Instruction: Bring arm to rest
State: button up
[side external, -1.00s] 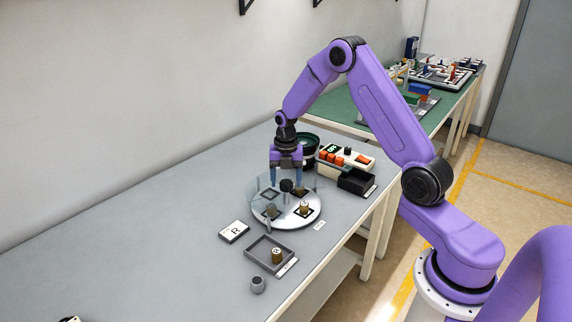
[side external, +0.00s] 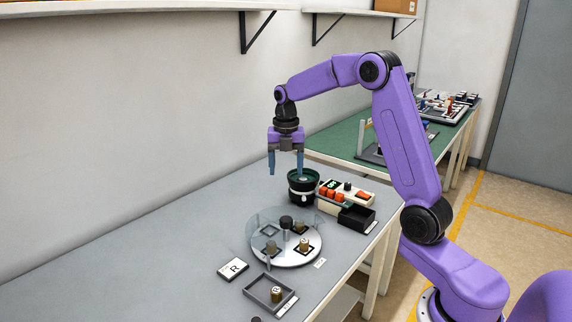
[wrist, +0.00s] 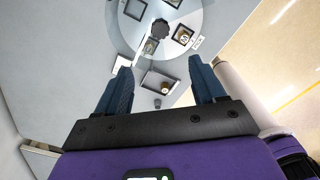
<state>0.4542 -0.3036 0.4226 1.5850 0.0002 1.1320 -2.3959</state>
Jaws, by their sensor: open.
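My gripper (side external: 286,163) hangs above the table, fingers pointing down, open and empty. In the side view it is above and behind the round turntable (side external: 262,258), close to the bowl feeder in the picture. In the wrist view my gripper (wrist: 165,88) shows its two blue fingers apart with nothing between them. The turntable (wrist: 127,42) lies beyond the fingertips there, with its dark central knob (wrist: 160,28). Small brown parts stand on the turntable, one of them a marked part (side external: 304,244).
A black bowl feeder (side external: 302,197) stands behind the turntable. A grey tray (side external: 254,291) holding a brown part and an R card (side external: 233,268) are in front. The table's left side is clear.

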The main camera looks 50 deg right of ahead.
jog(key=shift+r, duration=0.25)
jog(key=s+a+m, duration=0.6)
jog(key=s+a, duration=0.8)
jog(key=a, duration=0.3)
jog(key=s+f+m, duration=0.2)
jog(key=s+m, duration=0.5)
jog(key=s, duration=1.4)
